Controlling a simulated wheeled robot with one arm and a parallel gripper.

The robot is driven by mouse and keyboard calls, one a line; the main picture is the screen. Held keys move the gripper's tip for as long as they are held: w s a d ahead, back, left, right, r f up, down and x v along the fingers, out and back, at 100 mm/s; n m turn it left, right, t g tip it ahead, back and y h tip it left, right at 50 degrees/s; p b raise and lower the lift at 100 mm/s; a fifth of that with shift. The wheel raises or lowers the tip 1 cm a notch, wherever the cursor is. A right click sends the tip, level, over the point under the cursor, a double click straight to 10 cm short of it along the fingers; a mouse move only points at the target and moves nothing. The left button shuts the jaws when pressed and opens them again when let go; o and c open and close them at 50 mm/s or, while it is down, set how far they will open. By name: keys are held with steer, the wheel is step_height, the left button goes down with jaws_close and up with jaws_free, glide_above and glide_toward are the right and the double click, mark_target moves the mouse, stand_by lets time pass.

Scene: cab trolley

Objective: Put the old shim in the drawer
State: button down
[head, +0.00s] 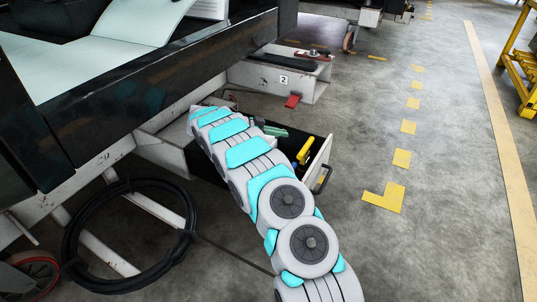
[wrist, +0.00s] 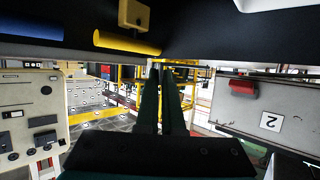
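The drawer (head: 318,158) stands pulled out under the cab side, with a black handle on its front; my arm covers part of it. In the wrist view a dark drawer-like surface (wrist: 235,32) fills the top, with tools against it. My gripper (wrist: 163,70) shows in the wrist view as two dark fingers close together, with nothing visible between them. I cannot pick out the old shim for certain.
A black cable coil (head: 75,240) lies at lower left.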

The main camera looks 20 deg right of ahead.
step_height(320, 180, down, 8)
steer(key=shift+f+b, duration=0.1)
steer(key=shift+b, duration=0.3)
steer(key=shift+f, duration=0.4)
steer(key=shift+f, duration=0.2)
steer(key=c, duration=1.1)
jaws_free()
steer(key=shift+o, duration=0.2)
steer(key=shift+a+r, duration=0.1)
steer(key=shift+r, duration=0.7)
steer(key=v, duration=0.7)
steer(key=shift+p, duration=0.4)
steer(key=shift+a+f, duration=0.1)
steer(key=shift+a, duration=0.05)
